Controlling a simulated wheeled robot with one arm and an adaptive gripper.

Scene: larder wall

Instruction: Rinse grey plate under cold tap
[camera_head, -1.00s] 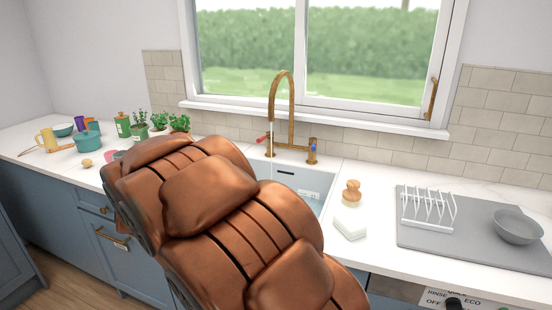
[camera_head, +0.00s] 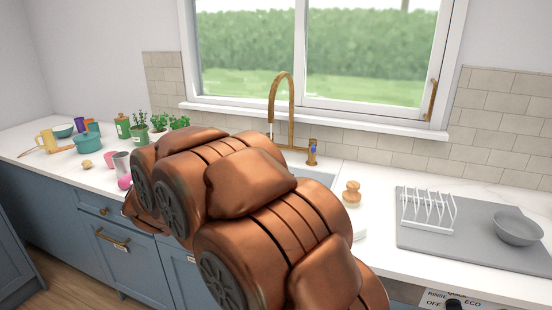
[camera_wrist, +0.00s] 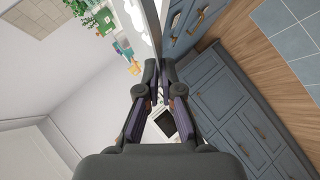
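My gripper (camera_wrist: 159,68) shows in the wrist view with its two fingers close together on a thin grey curved edge, which looks like the grey plate (camera_wrist: 153,24) seen nearly edge-on. In the head view my copper-coloured arm hides the gripper and the plate. The brass tap (camera_head: 291,110) stands behind the sink (camera_head: 322,178), with a blue-marked handle (camera_head: 313,149) on its right. A thin pale line under the spout may be running water; its lower part is hidden. Only a small part of the sink shows past my arm.
A wooden brush (camera_head: 351,192) stands right of the sink. Further right, a grey mat (camera_head: 465,248) holds a white rack (camera_head: 428,210) and a grey bowl (camera_head: 517,227).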

